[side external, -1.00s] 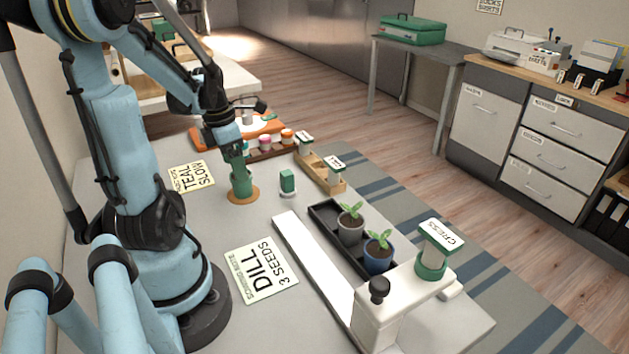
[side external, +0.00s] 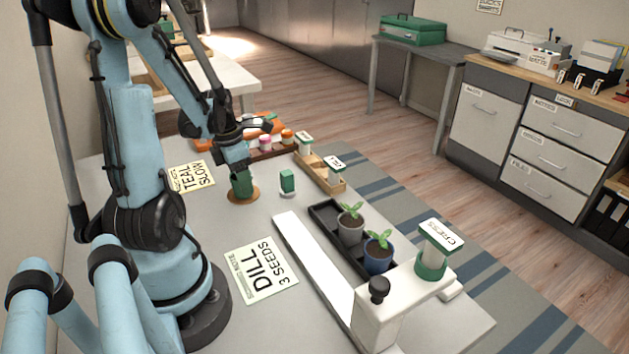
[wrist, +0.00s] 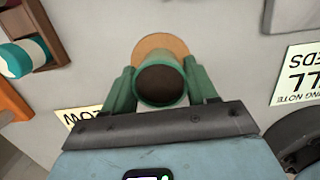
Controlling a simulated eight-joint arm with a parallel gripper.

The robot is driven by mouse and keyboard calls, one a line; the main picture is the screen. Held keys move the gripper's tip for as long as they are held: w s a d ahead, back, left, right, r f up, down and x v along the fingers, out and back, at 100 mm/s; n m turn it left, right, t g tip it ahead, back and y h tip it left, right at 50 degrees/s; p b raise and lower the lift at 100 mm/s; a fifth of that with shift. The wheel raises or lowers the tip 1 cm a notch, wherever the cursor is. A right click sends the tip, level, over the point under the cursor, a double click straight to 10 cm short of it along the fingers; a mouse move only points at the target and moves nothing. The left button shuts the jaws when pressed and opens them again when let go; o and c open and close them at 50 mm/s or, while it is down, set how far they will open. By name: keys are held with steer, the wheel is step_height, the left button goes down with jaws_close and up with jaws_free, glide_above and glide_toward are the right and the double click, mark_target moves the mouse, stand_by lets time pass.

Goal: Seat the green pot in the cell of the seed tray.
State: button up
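The green pot (side external: 242,186), filled with dark soil, stands on a round cork mat (side external: 257,194); the wrist view shows it from above (wrist: 161,82). My gripper (side external: 237,172) is down at the pot, with one green finger on each side of it in the wrist view (wrist: 160,80). The fingertips lie very close to the pot's walls; I cannot tell whether they press on it. The black seed tray (side external: 318,209) lies to the right. A grey pot (side external: 351,232) and a blue pot (side external: 378,258) with seedlings stand in it; its far-end cell looks empty.
A small green-topped block (side external: 287,182) stands between the green pot and the tray. A white rail (side external: 310,262) runs along the tray's near side to a white stand with a CRESS jar (side external: 432,262). Wooden racks stand behind. The DILL card (side external: 260,270) lies flat in front.

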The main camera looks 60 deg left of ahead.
steer(key=c, duration=0.6)
steer(key=shift+r, duration=0.15)
